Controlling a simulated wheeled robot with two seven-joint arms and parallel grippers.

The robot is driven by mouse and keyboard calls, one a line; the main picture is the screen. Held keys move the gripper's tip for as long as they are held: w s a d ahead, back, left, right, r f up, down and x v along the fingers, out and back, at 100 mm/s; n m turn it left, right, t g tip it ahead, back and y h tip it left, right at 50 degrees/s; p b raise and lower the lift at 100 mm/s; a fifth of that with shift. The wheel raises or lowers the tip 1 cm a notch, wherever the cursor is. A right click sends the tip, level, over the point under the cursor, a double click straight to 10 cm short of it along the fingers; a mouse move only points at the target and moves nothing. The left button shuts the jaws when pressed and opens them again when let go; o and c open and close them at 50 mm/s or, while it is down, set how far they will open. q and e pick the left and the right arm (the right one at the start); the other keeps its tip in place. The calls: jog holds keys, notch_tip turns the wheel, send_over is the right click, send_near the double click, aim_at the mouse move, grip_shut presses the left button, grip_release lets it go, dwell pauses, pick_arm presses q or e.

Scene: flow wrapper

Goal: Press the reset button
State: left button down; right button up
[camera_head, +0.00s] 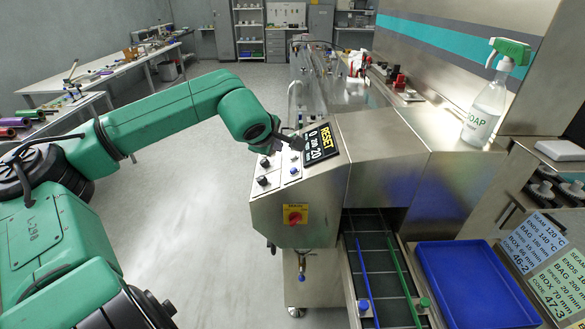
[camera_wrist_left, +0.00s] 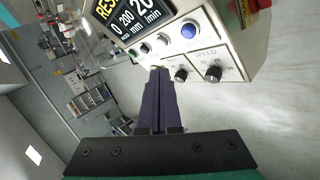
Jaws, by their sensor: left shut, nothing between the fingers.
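The control panel (camera_head: 272,178) is on the sloped metal front of the wrapper. Its black display (camera_head: 320,144) shows RESET in yellow above white figures. In the left wrist view the panel carries a round blue button (camera_wrist_left: 189,31), a paler round button (camera_wrist_left: 162,50) and black knobs (camera_wrist_left: 213,72), one under the word SPEED. My left gripper (camera_head: 296,143) is shut and empty over the panel beside the display. Its dark fingertips (camera_wrist_left: 157,72) point towards the row of buttons; I cannot tell whether they touch. My right gripper is not in view.
A red switch on a yellow plate (camera_head: 295,215) is on the panel's lower front. A soap spray bottle (camera_head: 484,108) stands on the machine top. A conveyor (camera_head: 381,270) and a blue tray (camera_head: 470,285) are at the front right.

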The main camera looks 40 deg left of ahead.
aim_at(293, 170)
pick_arm(q)
jog(key=f, duration=0.1)
jog(key=d+f+b, duration=0.1)
jog(key=w+f+b, duration=0.1)
jog(key=f, duration=0.1)
jog(key=shift+d, duration=0.2)
jog(key=shift+w+d+f+b, duration=0.15)
jog(key=shift+w+d+b, duration=0.05)
jog(key=shift+b, duration=0.2)
dwell(0.8)
dwell(0.5)
jog(key=shift+w+d+f+b, duration=0.15)
jog(key=shift+f+b, duration=0.15)
jog(key=shift+b, duration=0.45)
jog(key=shift+d+f+b, duration=0.2)
jog(key=shift+f+b, duration=0.3)
jog(key=shift+b, duration=0.25)
dwell(0.4)
jog(key=shift+r, duration=0.1)
jog(key=shift+s+a+r+p, duration=0.2)
jog(key=shift+a+r+p, duration=0.2)
jog(key=shift+r, duration=0.3)
